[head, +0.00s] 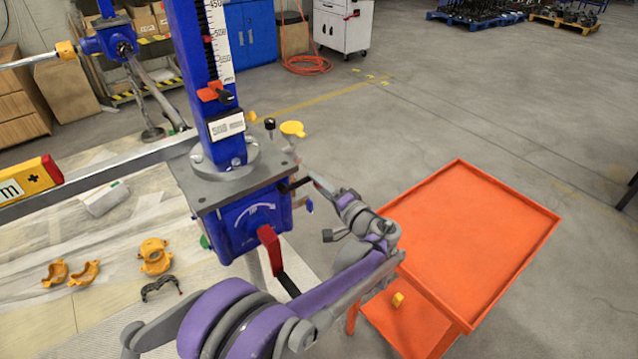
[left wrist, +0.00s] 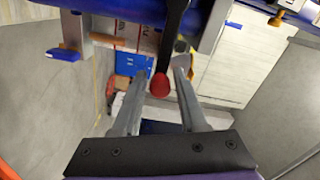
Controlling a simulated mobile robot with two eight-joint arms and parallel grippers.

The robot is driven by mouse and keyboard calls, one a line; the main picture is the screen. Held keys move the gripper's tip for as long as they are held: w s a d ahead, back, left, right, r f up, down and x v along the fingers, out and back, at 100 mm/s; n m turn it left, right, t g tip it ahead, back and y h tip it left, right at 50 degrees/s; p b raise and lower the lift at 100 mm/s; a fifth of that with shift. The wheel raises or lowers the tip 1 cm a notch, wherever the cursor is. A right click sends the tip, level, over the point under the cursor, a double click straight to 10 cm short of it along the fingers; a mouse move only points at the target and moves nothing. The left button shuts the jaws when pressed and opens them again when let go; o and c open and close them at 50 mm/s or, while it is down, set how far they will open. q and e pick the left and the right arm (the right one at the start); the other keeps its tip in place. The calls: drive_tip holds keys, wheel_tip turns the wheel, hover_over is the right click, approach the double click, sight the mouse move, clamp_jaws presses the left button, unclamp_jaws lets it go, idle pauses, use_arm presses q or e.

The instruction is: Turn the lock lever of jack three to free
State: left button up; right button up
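A blue screw jack (head: 243,222) with a grey top plate stands at centre in the head view; I cannot read a jack number on it. A red lever (head: 268,248) with a black end hangs on its front face, below a white arc mark. My left gripper (head: 308,185) is at the jack's right side, by a short black handle (head: 293,187). In the left wrist view, my left gripper (left wrist: 162,70) is open, with a black bar with a red end (left wrist: 160,85) between its fingers, seemingly untouched. I cannot tell whether that bar is the lock lever. My right gripper is not seen.
An orange table (head: 470,240) stands to the right, with a small yellow piece (head: 398,299) on its lower shelf. Yellow clamps (head: 155,256) lie on the left surface. A long metal beam (head: 110,178) meets the jack from the left.

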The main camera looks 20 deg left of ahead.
use_arm(q)
clamp_jaws()
idle(1.1)
